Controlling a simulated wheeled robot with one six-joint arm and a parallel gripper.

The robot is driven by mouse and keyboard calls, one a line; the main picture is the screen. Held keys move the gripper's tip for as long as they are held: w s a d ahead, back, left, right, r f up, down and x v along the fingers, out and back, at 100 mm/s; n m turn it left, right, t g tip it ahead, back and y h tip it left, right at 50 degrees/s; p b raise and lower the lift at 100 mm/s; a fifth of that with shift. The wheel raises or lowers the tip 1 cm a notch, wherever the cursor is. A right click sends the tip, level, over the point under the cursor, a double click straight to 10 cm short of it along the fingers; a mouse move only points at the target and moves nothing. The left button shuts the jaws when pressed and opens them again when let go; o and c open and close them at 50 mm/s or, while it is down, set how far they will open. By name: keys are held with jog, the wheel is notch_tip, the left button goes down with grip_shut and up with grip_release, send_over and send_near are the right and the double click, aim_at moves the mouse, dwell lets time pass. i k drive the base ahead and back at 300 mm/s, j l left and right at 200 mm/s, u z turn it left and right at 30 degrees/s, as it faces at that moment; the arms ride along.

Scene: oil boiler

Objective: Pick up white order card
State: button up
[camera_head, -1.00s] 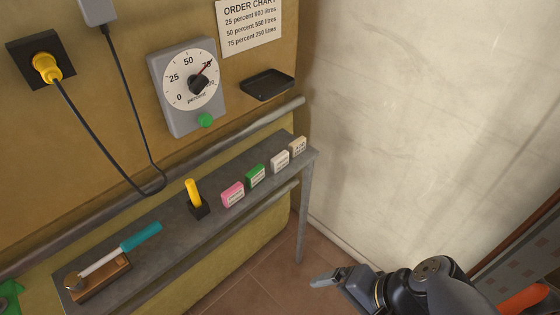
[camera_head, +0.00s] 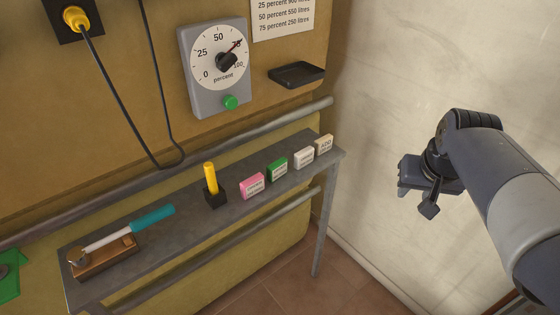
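A white card block (camera_head: 304,158) stands upright on the narrow grey shelf table (camera_head: 240,205), between a green card (camera_head: 277,170) on its left and a cream card (camera_head: 324,145) on its right. A pink card (camera_head: 252,186) stands further left. The print on the cards is too small to read surely. My gripper (camera_head: 418,200) hangs in the air right of the table, in front of the pale wall, well apart from the cards. Its fingers are seen at an angle, and their opening is unclear.
A yellow-handled marker (camera_head: 210,178) in a black holder and a teal-handled tool (camera_head: 150,218) on a wooden block stand left on the table. Above are a percent gauge (camera_head: 213,65), a black wall tray (camera_head: 297,75) and an order chart (camera_head: 283,15). A pipe (camera_head: 270,123) runs behind.

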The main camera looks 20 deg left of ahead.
aim_at(303, 156)
jog(key=u, duration=0.4)
jog(key=i+l+u, duration=0.1)
jog(key=u, duration=0.75)
jog(key=l+u, duration=0.15)
jog(key=u, duration=0.25)
jog(key=i+l, duration=0.1)
jog(key=l, duration=0.35)
jog(key=i+l+u, duration=0.1)
jog(key=l, duration=0.4)
jog(key=i+l, duration=0.15)
jog(key=l, duration=0.35)
